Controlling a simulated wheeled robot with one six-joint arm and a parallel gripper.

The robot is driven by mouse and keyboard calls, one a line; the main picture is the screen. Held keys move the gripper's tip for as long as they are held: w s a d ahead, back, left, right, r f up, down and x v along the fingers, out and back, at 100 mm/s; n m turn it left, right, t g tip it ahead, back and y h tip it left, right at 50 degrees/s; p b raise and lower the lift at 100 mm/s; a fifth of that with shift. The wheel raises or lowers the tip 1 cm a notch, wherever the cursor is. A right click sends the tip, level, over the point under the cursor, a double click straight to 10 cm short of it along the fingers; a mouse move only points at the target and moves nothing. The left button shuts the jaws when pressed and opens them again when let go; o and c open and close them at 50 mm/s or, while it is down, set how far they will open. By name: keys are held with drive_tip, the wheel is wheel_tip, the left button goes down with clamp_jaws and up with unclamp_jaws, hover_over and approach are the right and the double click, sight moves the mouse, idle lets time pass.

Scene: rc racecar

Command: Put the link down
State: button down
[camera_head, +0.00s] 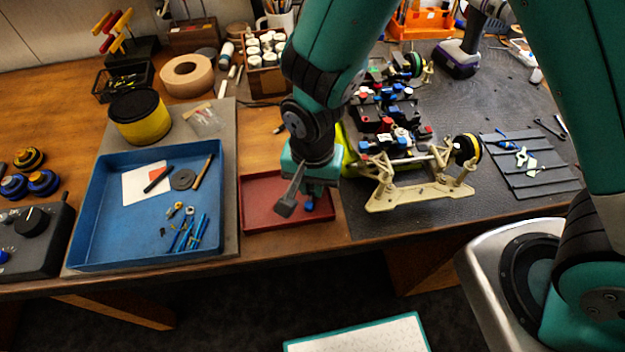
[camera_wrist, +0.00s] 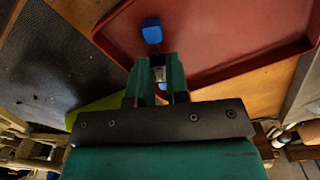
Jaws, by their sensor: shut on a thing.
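My gripper (camera_head: 308,192) is above the red tray (camera_head: 262,222), over its right part. In the wrist view its fingers (camera_wrist: 157,72) are shut on the link, a small piece with a blue end (camera_wrist: 152,32) beyond the fingertips and a little more blue showing between the fingers. In the head view a bit of the link's blue (camera_head: 309,203) shows under the gripper; the rest is hidden. The red tray (camera_wrist: 215,35) fills the upper right of the wrist view, and no other thing shows on its visible floor. I cannot tell whether the link touches the tray.
A blue tray (camera_head: 105,240) with several blue rods, a pen and a grey disc stands left of the red tray. The partly built car chassis (camera_head: 420,190) stands close on the right, on a dark mat (camera_head: 380,225). The table's front edge is just below the red tray.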

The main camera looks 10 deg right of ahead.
sight(313, 187)
drive_tip(key=shift+f, duration=0.15)
drive_tip(key=c, duration=1.4)
unclamp_jaws()
wheel_tip(313, 187, up, 12)
drive_tip(key=r+b, duration=0.1)
drive_tip(key=s+d+r+n+y, duration=0.4)
drive_tip(key=s+d+r+n, duration=0.3)
drive_tip(key=s+r+n, duration=0.3)
drive_tip(key=shift+s+d+r+n, duration=0.2)
drive_tip(key=shift+d+n, duration=0.2)
drive_tip(key=shift+n, duration=0.5)
